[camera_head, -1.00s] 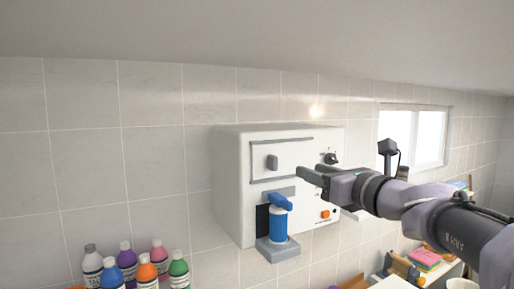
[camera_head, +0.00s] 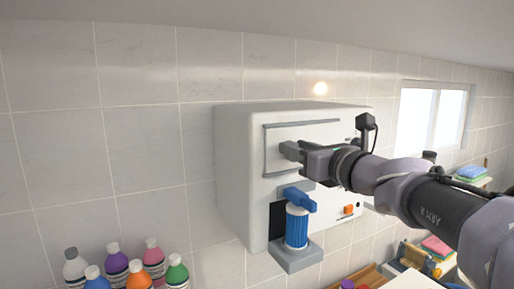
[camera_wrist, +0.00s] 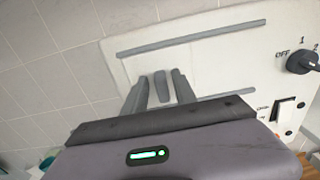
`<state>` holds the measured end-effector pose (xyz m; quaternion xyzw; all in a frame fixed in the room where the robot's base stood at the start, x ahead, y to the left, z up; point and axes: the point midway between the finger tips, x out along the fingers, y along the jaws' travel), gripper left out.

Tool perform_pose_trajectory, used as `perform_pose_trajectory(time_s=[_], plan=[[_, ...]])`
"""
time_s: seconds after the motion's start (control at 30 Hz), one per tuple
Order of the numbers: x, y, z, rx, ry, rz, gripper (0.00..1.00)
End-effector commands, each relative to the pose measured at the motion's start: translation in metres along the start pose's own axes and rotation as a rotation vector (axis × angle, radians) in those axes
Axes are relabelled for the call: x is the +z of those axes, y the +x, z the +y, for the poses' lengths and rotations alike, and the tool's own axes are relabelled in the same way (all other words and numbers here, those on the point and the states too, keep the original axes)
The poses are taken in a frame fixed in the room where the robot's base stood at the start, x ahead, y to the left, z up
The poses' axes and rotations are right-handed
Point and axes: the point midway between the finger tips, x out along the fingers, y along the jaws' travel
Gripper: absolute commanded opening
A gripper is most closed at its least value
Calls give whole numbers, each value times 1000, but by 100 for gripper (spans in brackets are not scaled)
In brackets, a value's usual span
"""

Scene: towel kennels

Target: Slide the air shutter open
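The air shutter is a white panel (camera_head: 283,135) between two grey rails on the front of a white wall box (camera_head: 235,170). Its grey handle (camera_wrist: 161,87) stands upright in the wrist view. My gripper (camera_head: 290,150) is at the handle in the head view and hides most of it there. In the wrist view my gripper (camera_wrist: 159,90) is open, with one finger on each side of the handle. A narrow gap seems to show beside the handle, and contact is not clear.
A blue cylinder with a blue lever (camera_head: 297,222) sits on a grey bracket below the panel. A rotary knob (camera_wrist: 302,61) and a rocker switch (camera_wrist: 287,109) are right of the shutter. Several bottles (camera_head: 116,265) stand at lower left.

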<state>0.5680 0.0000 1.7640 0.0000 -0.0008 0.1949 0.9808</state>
Motion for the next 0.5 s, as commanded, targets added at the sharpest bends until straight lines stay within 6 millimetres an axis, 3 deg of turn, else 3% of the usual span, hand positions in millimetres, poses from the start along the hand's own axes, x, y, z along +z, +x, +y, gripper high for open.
perform_pose_trajectory(time_s=[0.03,0.13,0.5], plan=[[0,0,0,0,0,0,20],[0,0,0,0,0,0,1],[0,0,0,1,0,0,0]])
